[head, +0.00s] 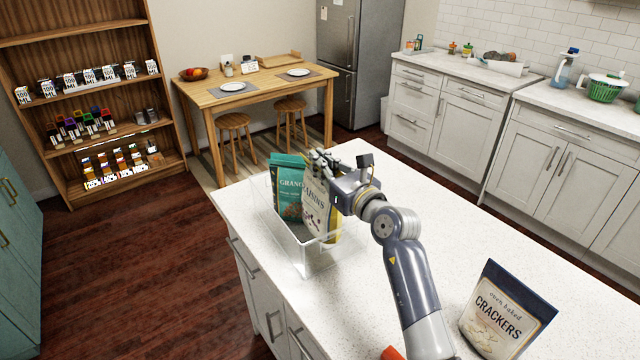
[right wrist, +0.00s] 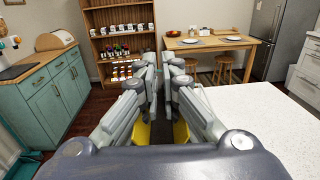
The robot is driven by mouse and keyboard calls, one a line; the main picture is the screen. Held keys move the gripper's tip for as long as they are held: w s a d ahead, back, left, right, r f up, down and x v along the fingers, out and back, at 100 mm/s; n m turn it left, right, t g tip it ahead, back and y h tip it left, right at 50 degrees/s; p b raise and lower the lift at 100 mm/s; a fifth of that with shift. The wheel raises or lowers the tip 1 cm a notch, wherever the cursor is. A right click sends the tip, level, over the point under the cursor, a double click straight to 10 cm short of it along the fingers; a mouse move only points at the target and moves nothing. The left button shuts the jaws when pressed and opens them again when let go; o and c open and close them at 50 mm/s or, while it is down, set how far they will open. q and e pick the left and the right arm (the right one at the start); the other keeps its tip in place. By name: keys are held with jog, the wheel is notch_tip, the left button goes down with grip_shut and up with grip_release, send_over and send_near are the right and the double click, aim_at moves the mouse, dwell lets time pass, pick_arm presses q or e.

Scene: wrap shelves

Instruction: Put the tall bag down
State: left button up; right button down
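A cream bag with a yellow lower edge, its label partly hidden but ending in "AISINS" (head: 318,212), stands nearly upright at the clear bin (head: 318,262) on the white counter. Whether its bottom touches the bin cannot be told. My right gripper (head: 322,160) is at the top of this bag, its fingers close together and apparently shut on it. In the right wrist view, the fingers (right wrist: 160,72) are nearly parallel, with yellow showing below on both sides. A teal granola bag (head: 288,185) stands in the bin behind and left. My left gripper is not in view.
A crackers bag (head: 505,312) stands on the white island counter (head: 420,190) at the right front. The counter between it and the bin is crossed by my right arm. A dining table (head: 255,90) and wooden shelves (head: 85,105) stand beyond.

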aim_at(321, 186)
jog(key=shift+f, duration=0.65)
notch_tip(321, 186, down, 4)
jog(key=shift+f, duration=0.2)
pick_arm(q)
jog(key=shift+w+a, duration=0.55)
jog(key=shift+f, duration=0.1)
pick_arm(e)
jog(key=shift+f, duration=0.1)
jog(key=c, duration=2.2)
grip_release()
jog(key=shift+f, duration=0.1)
jog(key=o, duration=0.4)
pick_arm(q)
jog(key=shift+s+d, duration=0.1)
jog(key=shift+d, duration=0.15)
